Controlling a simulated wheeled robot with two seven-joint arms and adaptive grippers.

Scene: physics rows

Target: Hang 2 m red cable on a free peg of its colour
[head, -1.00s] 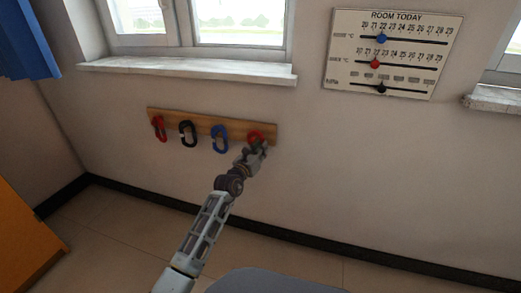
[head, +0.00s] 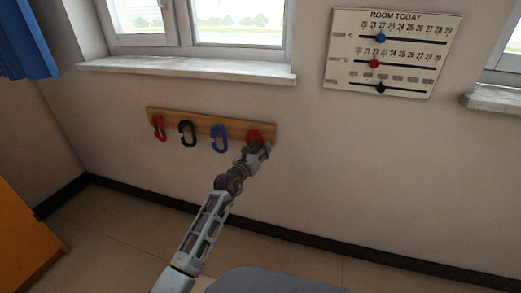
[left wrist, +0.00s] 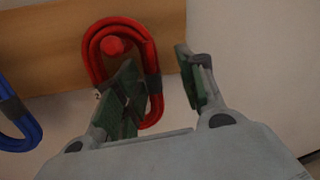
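A coiled red cable (left wrist: 97,72) hangs on the right end of the wooden board, its loop around a red round-ended peg (left wrist: 113,45). A dark band wraps its right side. The cable also shows in the head view (head: 254,134), partly hidden by my gripper. My left gripper (left wrist: 157,62) is open just in front of it. One finger overlaps the inside of the loop and the other is right of it, with the cable's banded right side showing between them. A second red coil (head: 159,128) hangs at the board's left end. My right gripper is not in view.
The wooden peg board (head: 204,121) is on the wall below the window sill (head: 185,69). A black coil (head: 187,134) and a blue coil (head: 219,138) hang between the red ones. A room-data panel (head: 392,53) is up to the right. The wall right of the board is clear.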

